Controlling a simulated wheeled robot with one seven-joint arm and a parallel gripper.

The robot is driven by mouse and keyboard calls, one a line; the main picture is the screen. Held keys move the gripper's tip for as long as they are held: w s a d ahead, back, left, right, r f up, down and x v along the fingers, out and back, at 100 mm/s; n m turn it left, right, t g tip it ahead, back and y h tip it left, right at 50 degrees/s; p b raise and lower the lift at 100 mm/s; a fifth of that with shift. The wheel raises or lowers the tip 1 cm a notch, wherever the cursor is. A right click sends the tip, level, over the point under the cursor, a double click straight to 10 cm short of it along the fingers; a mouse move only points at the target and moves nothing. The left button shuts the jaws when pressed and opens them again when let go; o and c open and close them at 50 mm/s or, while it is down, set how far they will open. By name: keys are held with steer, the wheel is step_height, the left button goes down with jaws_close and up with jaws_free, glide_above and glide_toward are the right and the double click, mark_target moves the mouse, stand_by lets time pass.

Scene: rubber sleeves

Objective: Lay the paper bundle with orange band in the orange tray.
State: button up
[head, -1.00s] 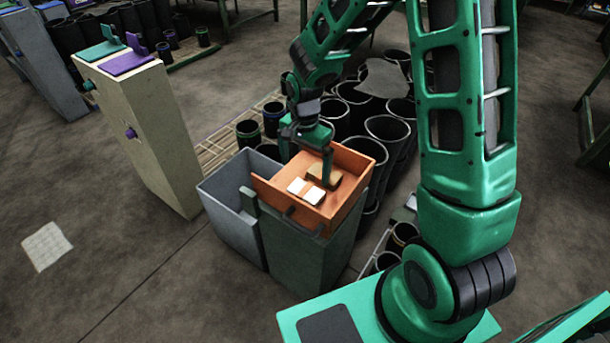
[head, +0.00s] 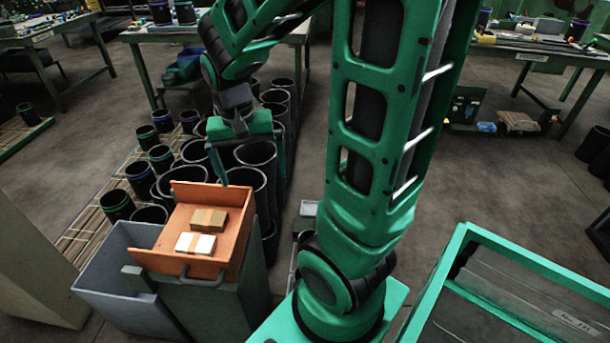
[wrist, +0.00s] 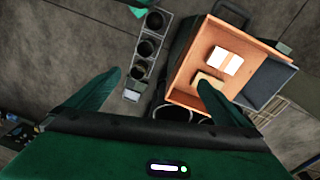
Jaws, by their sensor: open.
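The orange tray (head: 205,192) sits on top of a dark grey-green cabinet. A white paper bundle with an orange band (head: 195,243) lies flat in it, near the handle side. It also shows in the wrist view (wrist: 224,61). A tan-brown banded bundle (head: 208,220) lies beside it in the same tray, also visible in the wrist view (wrist: 207,84). My gripper (head: 252,177) is open and empty, above and beyond the tray's far right side, apart from both bundles. In the wrist view its fingers (wrist: 160,80) are wide apart with floor between them.
A grey open bin (head: 110,265) adjoins the tray's left side. Several black cylindrical sleeves (head: 255,160) stand behind and right of the tray. A green-framed box (head: 530,270) is at the lower right.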

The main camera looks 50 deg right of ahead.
steer(key=s+d+r+n, duration=0.1)
steer(key=s+r, duration=0.1)
steer(key=s, duration=0.5)
steer(key=s+d+r+n+y, duration=0.1)
steer(key=s+d+r, duration=0.1)
steer(key=s, duration=0.5)
steer(key=shift+s, duration=0.25)
steer(key=shift+w+d, duration=0.1)
steer(key=shift+w+f, duration=0.2)
steer(key=shift+w, duration=0.25)
